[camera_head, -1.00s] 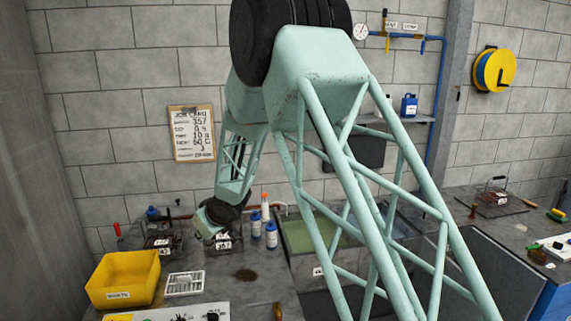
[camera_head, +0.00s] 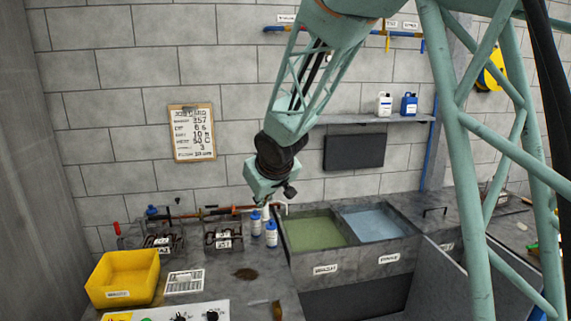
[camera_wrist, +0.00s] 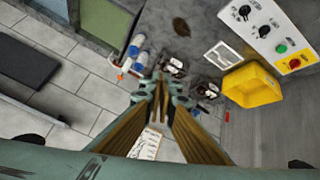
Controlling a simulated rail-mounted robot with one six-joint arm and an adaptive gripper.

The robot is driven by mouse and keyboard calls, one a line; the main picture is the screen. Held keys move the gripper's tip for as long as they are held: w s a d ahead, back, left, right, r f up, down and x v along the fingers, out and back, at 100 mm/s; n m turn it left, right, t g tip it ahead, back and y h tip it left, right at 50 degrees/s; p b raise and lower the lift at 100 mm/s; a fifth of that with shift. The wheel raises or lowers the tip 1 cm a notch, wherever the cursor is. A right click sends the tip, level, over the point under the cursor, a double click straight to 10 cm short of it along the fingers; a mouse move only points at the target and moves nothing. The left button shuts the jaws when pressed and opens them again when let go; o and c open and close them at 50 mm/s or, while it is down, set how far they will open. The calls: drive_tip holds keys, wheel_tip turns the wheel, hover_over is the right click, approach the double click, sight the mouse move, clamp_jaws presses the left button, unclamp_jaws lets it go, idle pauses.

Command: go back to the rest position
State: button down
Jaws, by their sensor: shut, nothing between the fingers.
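My gripper (camera_wrist: 160,84) is shut and empty in the wrist view, its two fingers together at the tips. In the head view my gripper (camera_head: 289,191) is small and dark at the end of my arm. It hangs in the air in front of the grey block wall, above the bench with the bottles. The details of its fingers cannot be made out there.
Below stand white-and-blue bottles (camera_head: 271,233), a yellow bin (camera_head: 124,278), a white grid tray (camera_head: 184,282) and two tubs, one with green liquid (camera_head: 316,232) and one with blue (camera_head: 375,224). A shelf (camera_head: 372,119) and clipboard (camera_head: 192,133) are on the wall.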

drive_tip(key=s+d+r+m+h, duration=0.1)
drive_tip(key=s+d+r, duration=0.3)
drive_tip(key=s+d, duration=0.4)
drive_tip(key=s+d+r+m+g+h, duration=0.1)
drive_tip(key=s+d+r+m, duration=0.15)
drive_tip(key=s+d, duration=0.45)
drive_tip(key=s+d+r+m+h, duration=0.1)
drive_tip(key=s+d+r, duration=0.3)
drive_tip(key=s+d, duration=0.4)
drive_tip(key=s+d+f+m+g+b, duration=0.1)
drive_tip(key=s+d, duration=0.1)
drive_tip(key=s, duration=1.4)
drive_tip(key=s+d+f+m+g, duration=0.1)
drive_tip(key=s+d+m, duration=0.1)
drive_tip(key=s, duration=1.4)
drive_tip(key=shift+d+f+g+y+b, duration=0.15)
drive_tip(key=shift+d+g+y+b, duration=0.2)
drive_tip(key=shift+d, duration=0.3)
drive_tip(key=c, duration=3.4)
unclamp_jaws()
drive_tip(key=shift+c, duration=0.2)
